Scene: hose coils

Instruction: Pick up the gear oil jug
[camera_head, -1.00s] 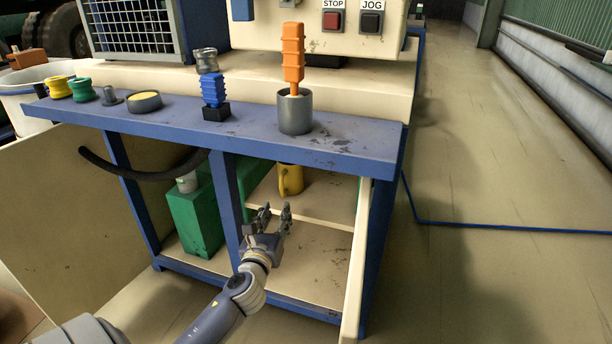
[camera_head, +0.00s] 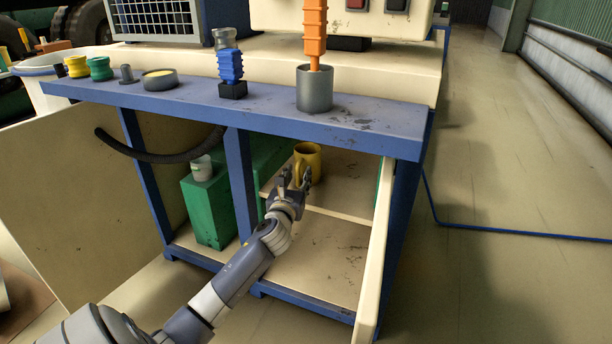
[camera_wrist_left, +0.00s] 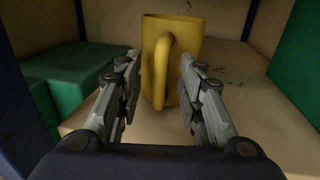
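The yellow jug (camera_head: 309,160), which I take as the gear oil jug, stands upright on the upper shelf inside the open cabinet. My left gripper (camera_head: 293,178) is just in front of it at the shelf's front edge. In the left wrist view the jug (camera_wrist_left: 190,36) is straight ahead, with its handle facing me. The left gripper (camera_wrist_left: 157,88) is open there, its two fingers on either side of the handle in the picture. I see no clear contact. My right gripper is not in view.
A green box (camera_head: 210,208) stands left of the blue post (camera_head: 241,185). The cabinet door (camera_head: 375,265) stands open at right. The bench top (camera_head: 270,116) overhangs the shelf (camera_head: 345,190). A dark hose (camera_head: 150,156) hangs at left. More green shows beside the jug in the wrist view.

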